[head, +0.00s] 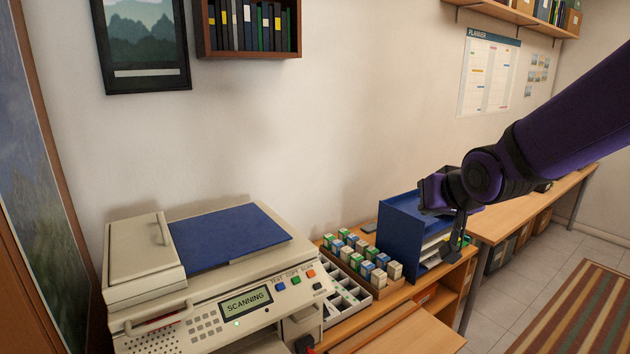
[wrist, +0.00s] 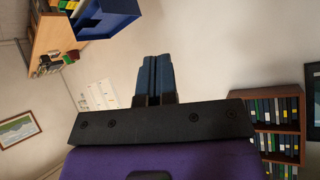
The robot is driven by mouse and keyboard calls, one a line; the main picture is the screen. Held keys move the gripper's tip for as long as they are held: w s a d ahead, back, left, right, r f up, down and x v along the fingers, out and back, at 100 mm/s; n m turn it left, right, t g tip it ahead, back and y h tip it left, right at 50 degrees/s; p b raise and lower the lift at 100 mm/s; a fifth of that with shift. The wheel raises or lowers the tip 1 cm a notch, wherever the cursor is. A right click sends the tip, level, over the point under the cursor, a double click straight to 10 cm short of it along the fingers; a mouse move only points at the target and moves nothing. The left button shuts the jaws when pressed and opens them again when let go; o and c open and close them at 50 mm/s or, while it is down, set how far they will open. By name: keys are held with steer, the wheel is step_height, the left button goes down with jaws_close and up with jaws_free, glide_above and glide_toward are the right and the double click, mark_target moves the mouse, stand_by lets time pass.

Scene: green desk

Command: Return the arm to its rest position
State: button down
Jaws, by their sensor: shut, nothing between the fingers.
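My arm reaches in from the right edge of the head view, purple with black joints. My gripper (head: 455,247) points down in front of the blue paper tray unit (head: 398,235), and the head view does not show whether they touch. In the wrist view my gripper (wrist: 154,62) has its two blue-grey fingers pressed together with nothing between them. The blue unit also shows at the upper left of the wrist view (wrist: 108,17).
A copier (head: 185,290) with a blue lid stands at the left, its display reading SCANNING. A wooden rack (head: 382,292) of small boxes sits between copier and tray unit. A long desk (head: 520,211) runs along the wall at right. Striped rug (head: 575,315) and tiled floor lie right.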

steer(key=s+d+r+g, duration=0.1)
steer(key=s+d, duration=0.2)
steer(key=s, duration=0.5)
steer(key=s+d+r+g+h, duration=0.1)
steer(key=s+d+r+g, duration=0.1)
steer(key=s, duration=0.6)
steer(key=s+d+r+g+h, duration=0.1)
steer(key=s+d+r, duration=0.1)
steer(key=s, duration=0.6)
steer(key=shift+s+d+r+g, duration=0.25)
steer(key=shift+d+g, duration=0.15)
steer(key=shift+d, duration=0.5)
